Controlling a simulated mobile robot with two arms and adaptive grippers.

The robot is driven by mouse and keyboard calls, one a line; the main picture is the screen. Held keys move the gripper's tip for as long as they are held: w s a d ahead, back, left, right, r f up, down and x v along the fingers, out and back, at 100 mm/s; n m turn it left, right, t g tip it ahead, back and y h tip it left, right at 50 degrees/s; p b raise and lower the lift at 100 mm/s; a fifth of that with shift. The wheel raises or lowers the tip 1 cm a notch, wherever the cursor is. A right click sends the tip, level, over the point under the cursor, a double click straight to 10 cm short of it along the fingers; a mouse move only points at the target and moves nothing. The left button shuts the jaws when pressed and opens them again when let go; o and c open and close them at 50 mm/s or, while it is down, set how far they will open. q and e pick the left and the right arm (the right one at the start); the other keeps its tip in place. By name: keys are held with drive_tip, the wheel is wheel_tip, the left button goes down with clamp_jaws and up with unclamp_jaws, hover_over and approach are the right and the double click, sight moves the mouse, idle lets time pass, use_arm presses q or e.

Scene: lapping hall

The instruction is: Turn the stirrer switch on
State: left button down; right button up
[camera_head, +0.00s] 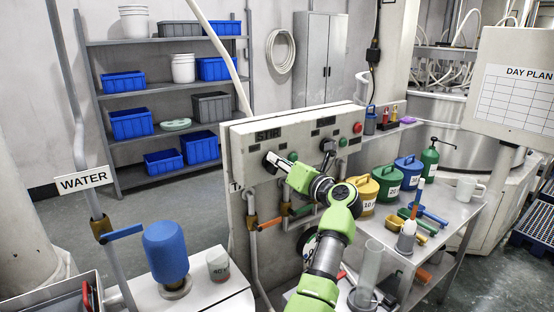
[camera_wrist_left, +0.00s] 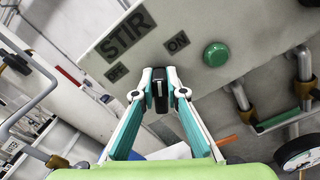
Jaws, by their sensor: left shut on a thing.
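The grey-white control panel (camera_head: 245,150) carries a STIR label, which also reads in the left wrist view (camera_wrist_left: 123,40). Below the label, my left gripper (camera_head: 270,161) is shut on the black stirrer switch handle (camera_wrist_left: 159,88). In the left wrist view both fingertips (camera_wrist_left: 160,82) close around the handle. The OFF mark (camera_wrist_left: 117,71) and the ON mark (camera_wrist_left: 178,42) lie on either side beyond it. The fingers hide part of the switch, and I cannot tell its exact setting. My right gripper is not in view.
A green button (camera_wrist_left: 216,54) sits close beside the switch. A second black switch (camera_head: 327,146) is further right on the panel. Orange-handled valves and pipes run below.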

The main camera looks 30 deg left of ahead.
use_arm(q)
drive_tip(key=m+p, duration=0.1)
drive_tip(key=m, duration=0.2)
drive_tip(key=shift+w, duration=0.15)
drive_tip(key=shift+d+f+m+p, duration=0.1)
drive_tip(key=shift+f+m+p, duration=0.1)
drive_tip(key=shift+m+p, duration=0.75)
drive_tip(key=shift+m, duration=0.35)
drive_tip(key=c, duration=2)
unclamp_jaws()
drive_tip(key=shift+c, duration=0.2)
drive_tip(key=shift+w+f, duration=0.1)
wheel_tip(320, 180, up, 10)
